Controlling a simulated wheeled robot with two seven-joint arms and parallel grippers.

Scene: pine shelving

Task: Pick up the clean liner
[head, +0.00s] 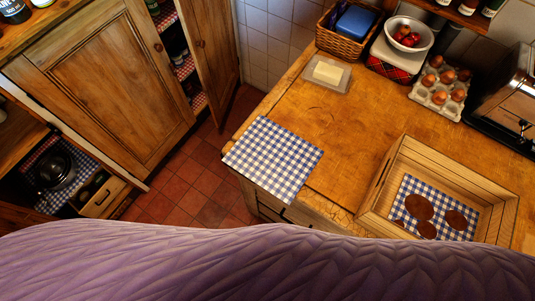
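A blue-and-white checked liner (273,159) lies flat on the wooden counter near its left corner, with no marks showing on it. Another blue-and-white checked liner (403,192) lies in the bottom of a wooden crate (386,180) at the right. Several dark brown round patches show on that second liner; I cannot tell if they are stains or flat objects. Neither of my grippers is in view. A purple quilted surface fills the bottom of the view and hides what is behind it.
On the wooden counter (345,128) stand butter on a dish (328,73), a wicker basket (340,46), a bowl of red fruit (409,35), an egg tray (440,86) and a toaster (510,92). The counter's middle is clear. A cabinet door (201,60) stands open at the back.

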